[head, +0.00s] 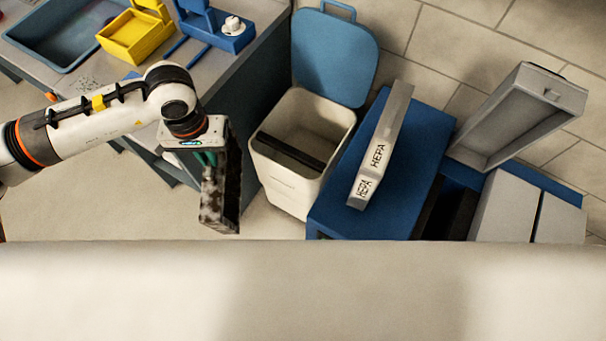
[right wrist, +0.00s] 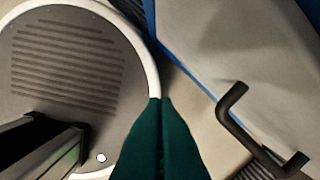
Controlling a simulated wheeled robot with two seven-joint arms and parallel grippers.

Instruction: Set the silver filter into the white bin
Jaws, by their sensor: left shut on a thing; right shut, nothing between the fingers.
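My left gripper (head: 207,158) is shut on the top end of a filter (head: 218,190) with a dark frame and mottled grey, dusty-looking face. The filter hangs down, left of the white bin (head: 285,190) and apart from it in the picture. The bin's blue lid (head: 335,58) stands open at the back. A dark bar (head: 290,151) shows inside the bin. A silver-framed filter (head: 382,143) marked HEPA stands on the blue cart (head: 420,130), right of the bin. My right gripper (right wrist: 160,102) is shut and empty in the right wrist view.
A grey open housing (head: 515,115) stands beyond the cart at the right, with pale panels (head: 530,207) below it. A workbench (head: 235,85) at upper left holds a yellow bin (head: 135,37) and a blue tray (head: 218,30). A black handle (right wrist: 255,135) is right of my right gripper.

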